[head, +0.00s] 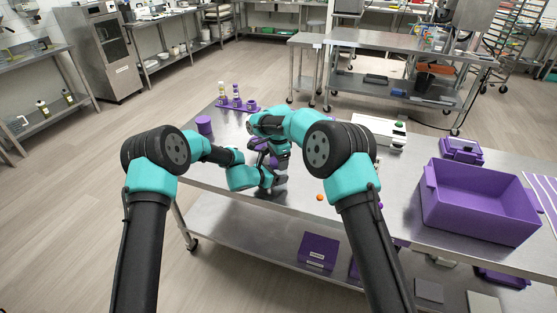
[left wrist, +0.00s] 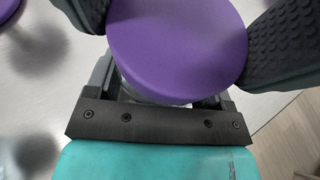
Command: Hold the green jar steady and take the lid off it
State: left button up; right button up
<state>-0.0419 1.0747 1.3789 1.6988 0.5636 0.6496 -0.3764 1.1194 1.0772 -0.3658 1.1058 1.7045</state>
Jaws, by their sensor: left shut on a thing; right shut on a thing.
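A round purple lid-like disc (left wrist: 178,45) fills the middle of the left wrist view, with a thin pale edge below it. The two dark fingers of my left gripper (left wrist: 175,40) are closed on it from both sides. In the head view my left gripper (head: 270,176) is over the table, close to my right gripper (head: 262,146). Purple parts (head: 281,162) show between the two, small and partly covered. My right gripper is shut, but what it grips is mostly hidden. No green of the jar shows clearly in either view.
The steel table (head: 300,205) has a purple cylinder (head: 204,124) at its left and a tray with small bottles (head: 237,102) at the back. A pale machine (head: 388,135) stands to the right, near a big purple bin (head: 482,205). A small orange piece (head: 320,197) lies in front.

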jog(key=shift+n, duration=1.7)
jog(key=o, duration=1)
jog(key=shift+r, duration=0.1)
jog(key=shift+r, duration=2.2)
jog(key=shift+c, duration=0.3)
jog(key=shift+r+m, duration=1.7)
jog(key=shift+r, duration=0.05)
